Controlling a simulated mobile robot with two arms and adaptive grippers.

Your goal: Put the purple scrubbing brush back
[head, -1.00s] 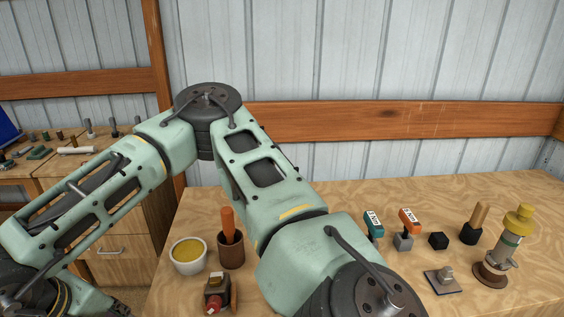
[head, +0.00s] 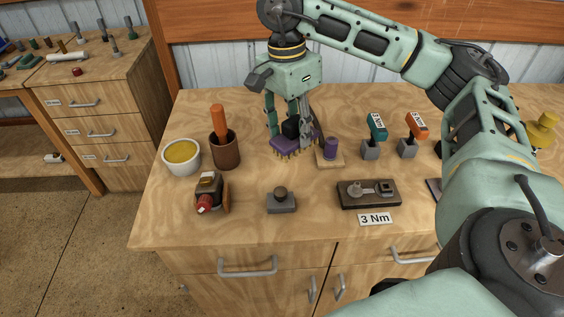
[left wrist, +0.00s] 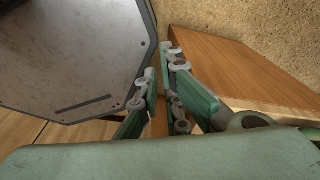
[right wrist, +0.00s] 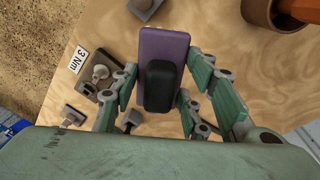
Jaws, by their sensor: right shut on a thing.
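The purple scrubbing brush (head: 287,147) has a purple block, pale bristles underneath and a black grip. In the head view it is upright, bristles down, at the tabletop in the back middle; I cannot tell whether the bristles touch the table. My right gripper (head: 290,122) points down from above and is shut on the black grip (right wrist: 161,87). The right wrist view shows the purple block (right wrist: 164,45) beyond the fingers. My left gripper (left wrist: 161,88) shows only in the left wrist view, its fingers almost together with nothing seen between them.
A brown pot (head: 224,149) with an orange handle and a bowl (head: 182,156) stand left. A grey block (head: 281,201) and dark tray (head: 369,194) are in front. Teal (head: 375,131) and orange (head: 414,130) tools stand right.

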